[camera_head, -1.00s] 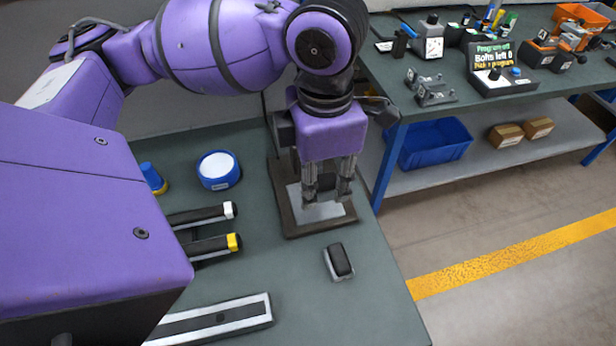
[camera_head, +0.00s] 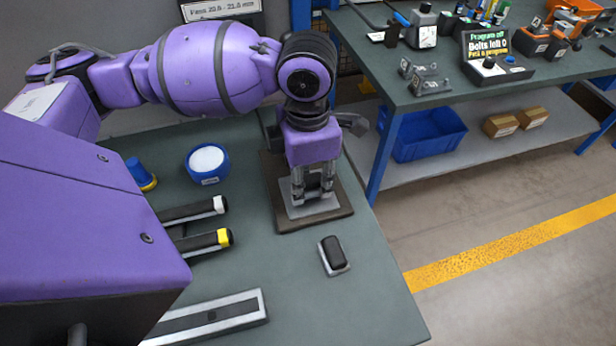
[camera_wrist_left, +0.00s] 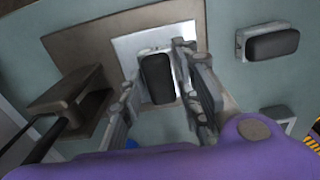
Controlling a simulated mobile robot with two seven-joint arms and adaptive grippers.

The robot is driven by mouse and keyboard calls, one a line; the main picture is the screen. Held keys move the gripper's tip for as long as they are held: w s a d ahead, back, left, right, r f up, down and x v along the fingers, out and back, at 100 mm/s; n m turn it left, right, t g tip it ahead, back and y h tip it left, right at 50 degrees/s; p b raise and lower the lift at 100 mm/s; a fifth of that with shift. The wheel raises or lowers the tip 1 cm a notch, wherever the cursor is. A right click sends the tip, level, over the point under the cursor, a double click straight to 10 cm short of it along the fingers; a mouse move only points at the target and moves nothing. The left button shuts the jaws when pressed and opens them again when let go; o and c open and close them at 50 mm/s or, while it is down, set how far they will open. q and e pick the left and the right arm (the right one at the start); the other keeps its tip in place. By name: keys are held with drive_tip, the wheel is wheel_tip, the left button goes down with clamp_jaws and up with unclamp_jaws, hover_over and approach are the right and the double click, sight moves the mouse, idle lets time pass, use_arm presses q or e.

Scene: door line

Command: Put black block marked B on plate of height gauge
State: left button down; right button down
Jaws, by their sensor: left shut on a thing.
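My left gripper (camera_head: 312,194) points down over the silver plate (camera_head: 326,207) of the height gauge, whose dark base (camera_head: 284,222) stands on the green bench. The gripper is shut on a black block (camera_head: 313,182). In the left wrist view this block (camera_wrist_left: 158,80) sits between the two fingers, over the silver plate (camera_wrist_left: 125,52). I cannot read its letter, nor tell surely whether it touches the plate. A second black block (camera_head: 334,252) lies on a small grey stand in front of the gauge; it also shows in the left wrist view (camera_wrist_left: 272,44). My right gripper is not seen.
On the bench are a blue round pot (camera_head: 207,164), a blue and yellow piece (camera_head: 140,174), two black cylinders with white and yellow ends (camera_head: 205,240) and a grey slotted bar (camera_head: 208,318). A second bench with a blue bin (camera_head: 428,136) stands at right.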

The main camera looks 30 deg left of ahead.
sight(308, 179)
use_arm(q)
drive_tip(key=shift+f, duration=0.1)
drive_tip(key=c, duration=1.3)
unclamp_jaws()
drive_tip(key=shift+f, duration=0.1)
drive_tip(key=shift+r, duration=0.3)
drive_tip(key=shift+r+p, duration=0.8)
drive_tip(key=shift+r, duration=5.1)
